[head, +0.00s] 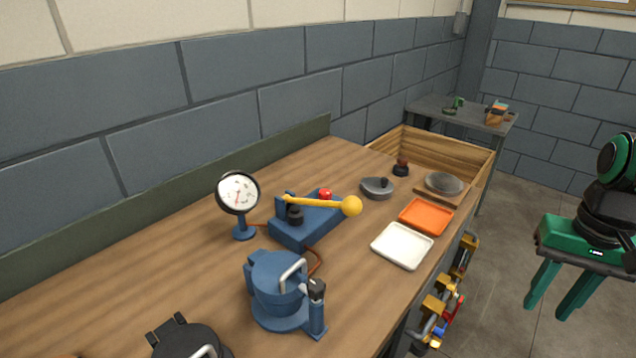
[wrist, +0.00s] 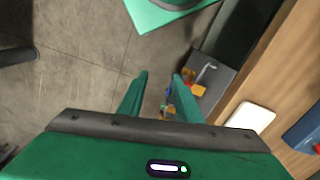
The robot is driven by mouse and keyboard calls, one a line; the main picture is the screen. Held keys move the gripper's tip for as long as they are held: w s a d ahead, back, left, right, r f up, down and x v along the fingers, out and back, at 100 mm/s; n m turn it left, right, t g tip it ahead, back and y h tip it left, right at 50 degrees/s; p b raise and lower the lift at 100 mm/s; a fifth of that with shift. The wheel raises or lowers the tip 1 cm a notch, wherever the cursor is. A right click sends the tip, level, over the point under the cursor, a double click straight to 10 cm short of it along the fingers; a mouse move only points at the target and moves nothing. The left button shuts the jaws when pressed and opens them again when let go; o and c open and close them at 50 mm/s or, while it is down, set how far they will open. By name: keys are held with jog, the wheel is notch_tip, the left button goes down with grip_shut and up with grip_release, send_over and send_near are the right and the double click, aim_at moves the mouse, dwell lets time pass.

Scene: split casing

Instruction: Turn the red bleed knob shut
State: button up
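The red bleed knob (head: 326,194) sits on top of the blue hand pump (head: 300,224) on the workbench, near the pump's back end. The pump's yellow lever (head: 320,203) with a ball end stretches to the right, just in front of the knob. How far the knob is turned cannot be told. My gripper (head: 547,311) is off the bench at the right, over the floor, fingers pointing down, far from the knob. It is open and empty, as the wrist view (wrist: 160,76) also shows. A blue part of the pump (wrist: 303,130) shows at that view's right edge.
A dial gauge (head: 238,192) stands left of the pump, and a blue lidded pot (head: 278,290) stands in front. White (head: 402,246) and orange (head: 427,216) trays lie to the right. Tools (head: 440,305) hang at the bench's front side.

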jog(key=shift+d, duration=0.15)
jog(key=o, duration=0.4)
jog(key=shift+s+r, duration=0.2)
jog(key=shift+s, duration=0.1)
jog(key=shift+c, duration=0.2)
jog(key=w+a+r+n, duration=0.3)
jog(key=w+r+n, duration=0.2)
jog(key=w+n, duration=0.45)
notch_tip(320, 180, up, 3)
jog(key=n, duration=2.6)
send_over(326, 191)
notch_tip(326, 191, down, 10)
jog(key=shift+r, duration=0.1)
jog(key=c, duration=1.1)
